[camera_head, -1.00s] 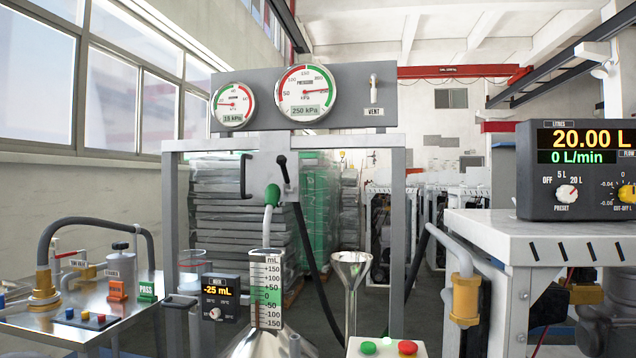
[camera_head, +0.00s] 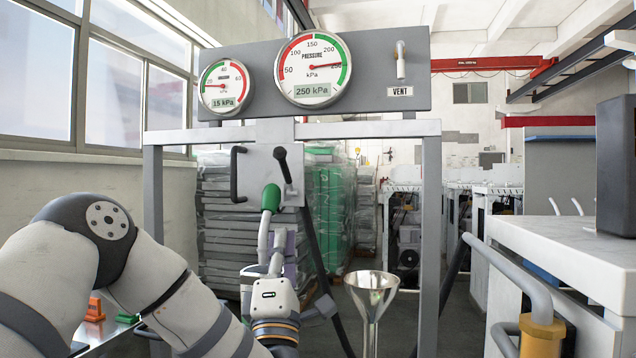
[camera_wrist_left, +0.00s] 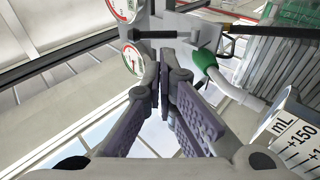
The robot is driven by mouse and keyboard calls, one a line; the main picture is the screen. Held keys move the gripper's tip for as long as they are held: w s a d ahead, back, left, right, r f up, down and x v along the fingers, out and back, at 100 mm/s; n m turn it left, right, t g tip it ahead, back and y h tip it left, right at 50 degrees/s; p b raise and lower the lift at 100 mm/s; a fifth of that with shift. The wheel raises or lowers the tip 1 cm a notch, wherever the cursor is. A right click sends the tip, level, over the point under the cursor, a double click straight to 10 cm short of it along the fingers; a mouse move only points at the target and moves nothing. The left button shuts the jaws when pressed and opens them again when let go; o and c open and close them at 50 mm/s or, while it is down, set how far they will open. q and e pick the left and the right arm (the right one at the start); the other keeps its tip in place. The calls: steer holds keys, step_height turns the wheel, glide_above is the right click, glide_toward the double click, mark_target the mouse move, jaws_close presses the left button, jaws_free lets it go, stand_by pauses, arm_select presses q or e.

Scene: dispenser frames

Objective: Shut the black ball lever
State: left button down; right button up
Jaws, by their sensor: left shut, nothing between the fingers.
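The black ball lever (camera_head: 283,165) stands on the grey panel under the gauges, tilted, its dark knob at the upper left end. The green nozzle (camera_head: 271,197) hangs just below and left of it. My left gripper (camera_head: 279,236) is below the lever, in front of the nozzle's pale spout, fingers pointing up and purple pads together. It is apart from the lever in the picture. In the left wrist view the shut, empty fingers (camera_wrist_left: 167,72) are in the middle, with the green nozzle (camera_wrist_left: 205,64) to their right. My right gripper is not in view.
A black bracket handle (camera_head: 237,174) sits left of the lever. A frame post (camera_head: 430,230) stands to the right, a metal funnel (camera_head: 371,290) below it to the left. A black hose (camera_head: 318,265) runs down from the panel. The measuring cylinder (camera_wrist_left: 297,135) shows in the left wrist view.

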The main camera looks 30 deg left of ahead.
arm_select(q)
glide_toward(284, 170)
steer(key=shift+y, duration=0.3)
steer(key=x, duration=0.7)
steer(key=shift+w+f, duration=0.1)
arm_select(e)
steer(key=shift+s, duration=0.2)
